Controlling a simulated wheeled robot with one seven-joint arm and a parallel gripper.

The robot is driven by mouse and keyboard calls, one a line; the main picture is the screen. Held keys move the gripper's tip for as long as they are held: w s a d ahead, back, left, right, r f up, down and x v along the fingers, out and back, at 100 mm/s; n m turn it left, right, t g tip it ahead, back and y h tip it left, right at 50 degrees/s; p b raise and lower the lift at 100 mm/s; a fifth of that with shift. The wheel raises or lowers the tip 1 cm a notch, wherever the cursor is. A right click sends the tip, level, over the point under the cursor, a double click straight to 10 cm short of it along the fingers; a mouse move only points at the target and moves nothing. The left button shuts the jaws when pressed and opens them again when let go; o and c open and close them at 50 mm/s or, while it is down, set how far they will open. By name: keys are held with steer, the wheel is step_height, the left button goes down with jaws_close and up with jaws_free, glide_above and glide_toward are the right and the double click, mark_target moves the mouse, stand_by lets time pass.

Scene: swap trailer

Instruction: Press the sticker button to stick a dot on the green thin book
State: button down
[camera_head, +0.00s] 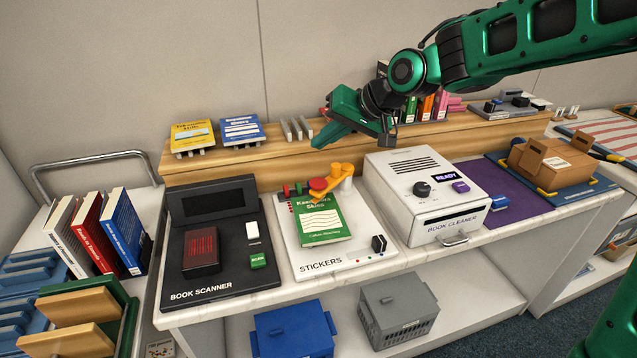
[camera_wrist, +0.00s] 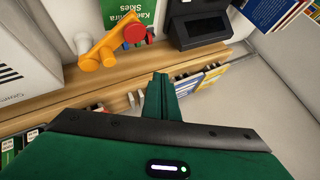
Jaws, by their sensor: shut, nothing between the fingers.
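The green thin book (camera_head: 321,222) lies flat on the white STICKERS board (camera_head: 352,262). An orange arm (camera_head: 334,187) reaches over the book's far edge and carries a round red piece (camera_head: 318,184), which looks like the sticker button. In the wrist view the red piece (camera_wrist: 135,34) and orange arm (camera_wrist: 102,49) stand in front of the green book (camera_wrist: 118,12). I cannot tell whether a dot is on the book. My gripper (camera_head: 317,145) is shut and empty, above the wooden ledge behind the board. Its closed fingers (camera_wrist: 161,80) also show in the wrist view.
The black book scanner (camera_head: 232,278) stands left of the board, and the white book cleaner (camera_head: 415,195) stands right. A black slider or knob (camera_head: 378,243) sits at the board's right front. Yellow and blue books (camera_head: 241,130) rest on the wooden ledge (camera_head: 270,160).

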mark_target(323, 184)
steer(key=shift+f, duration=3.8)
steer(key=shift+f, duration=0.15)
steer(key=shift+s+f, duration=0.1)
steer(key=shift+f, duration=0.1)
steer(key=shift+f, duration=0.7)
stand_by(0.3)
steer(key=shift+r, duration=1.1)
steer(key=shift+r, duration=2.55)
